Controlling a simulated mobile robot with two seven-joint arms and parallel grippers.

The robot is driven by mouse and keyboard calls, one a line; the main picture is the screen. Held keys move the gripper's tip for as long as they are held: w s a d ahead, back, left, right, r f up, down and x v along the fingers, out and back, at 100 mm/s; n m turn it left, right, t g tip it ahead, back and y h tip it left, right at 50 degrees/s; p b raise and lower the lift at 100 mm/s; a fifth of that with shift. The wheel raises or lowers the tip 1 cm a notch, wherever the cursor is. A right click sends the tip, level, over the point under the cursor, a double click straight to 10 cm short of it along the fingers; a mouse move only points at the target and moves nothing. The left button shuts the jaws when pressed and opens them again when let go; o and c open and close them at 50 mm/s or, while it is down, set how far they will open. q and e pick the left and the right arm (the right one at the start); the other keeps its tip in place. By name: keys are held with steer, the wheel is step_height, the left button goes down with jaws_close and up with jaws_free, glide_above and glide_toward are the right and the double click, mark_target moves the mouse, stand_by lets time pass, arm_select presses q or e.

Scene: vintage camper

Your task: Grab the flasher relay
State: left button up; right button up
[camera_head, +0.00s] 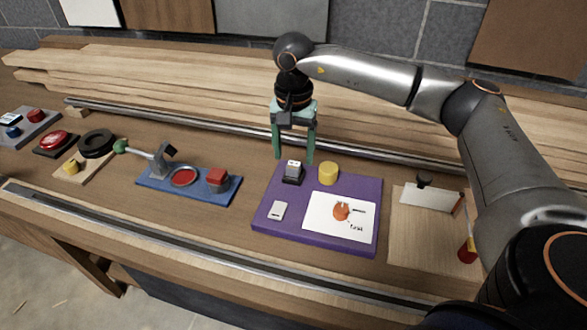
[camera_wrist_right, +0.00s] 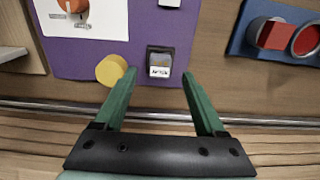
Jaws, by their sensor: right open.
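The flasher relay appears to be the small dark box with a pale labelled face (camera_head: 292,172) near the back edge of the purple board (camera_head: 264,213). It also shows in the right wrist view (camera_wrist_right: 160,62), with label text too blurred to read surely. My right gripper (camera_head: 294,157) points down above and just behind this box, its green fingers apart. In the right wrist view the gripper (camera_wrist_right: 158,74) has the box between and just beyond its fingertips, with nothing held. My left gripper is in neither view.
A yellow cylinder (camera_head: 328,173) stands close beside the box, near one fingertip in the wrist view. The board also bears a white switch (camera_head: 279,210) and a white card (camera_head: 330,225). A blue board (camera_head: 210,192) lies left; a metal rail (camera_head: 345,158) runs behind.

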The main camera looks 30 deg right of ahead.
mark_target(294, 172)
steer(key=shift+s+f, duration=0.1)
steer(key=shift+f, duration=1.35)
steer(key=shift+c, duration=0.4)
jaws_close()
